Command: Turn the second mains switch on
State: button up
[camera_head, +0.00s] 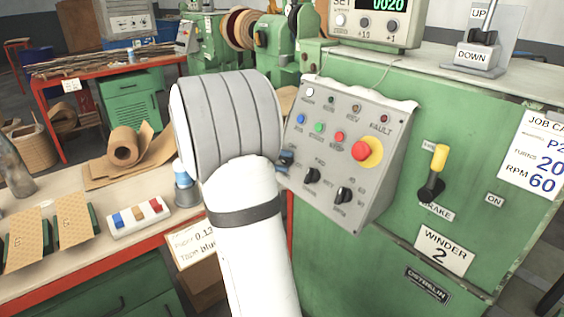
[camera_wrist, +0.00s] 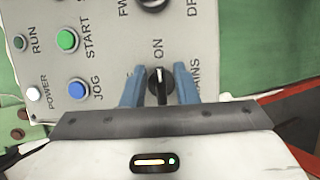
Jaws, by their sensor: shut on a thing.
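The mains switch (camera_wrist: 160,82) is a black rotary knob on the grey control panel (camera_wrist: 110,25), seen in the wrist view. Its white mark points up the picture, towards the word ON. The word MAINS is partly covered beside it. My gripper (camera_wrist: 160,88) has its two blue fingers on either side of the knob, shut on it. In the head view the same sloping panel (camera_head: 376,196) is on the green machine labelled WINDER 2 (camera_head: 443,249). My gripper (camera_head: 284,163) is at its lower left edge, where my wrist hides much of the switch area.
Two black selector knobs (camera_head: 343,195) and a red emergency button on yellow (camera_head: 371,152) are close on the panel. A yellow-topped brake lever (camera_head: 439,158) stands to the right. A wooden bench (camera_head: 105,250) with coloured blocks is at the left.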

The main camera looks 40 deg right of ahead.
jog(key=shift+f, duration=0.1)
jog(key=o, duration=0.6)
jog(key=shift+w, duration=0.1)
jog(key=p+v, duration=0.1)
jog(key=v, duration=0.7)
dwell(0.3)
jog(key=s+a+r+n+t+y+p, duration=0.1)
jog(key=s+a+t+y+p, duration=0.2)
jog(key=a, duration=0.6)
jog(key=s+a+r+n+t+y+p, duration=0.2)
jog(key=s+a+y+p, duration=0.3)
jog(key=a, duration=0.4)
jog(key=s+a+r+n+t+y+p, duration=0.1)
jog(key=s+a+t+y+p, duration=0.3)
jog(key=a, duration=0.5)
jog(key=shift+s+r+p, duration=0.25)
jog(key=shift+s+p, duration=0.3)
jog(key=shift+s+r+p, duration=0.2)
jog(key=shift+s+p, duration=0.35)
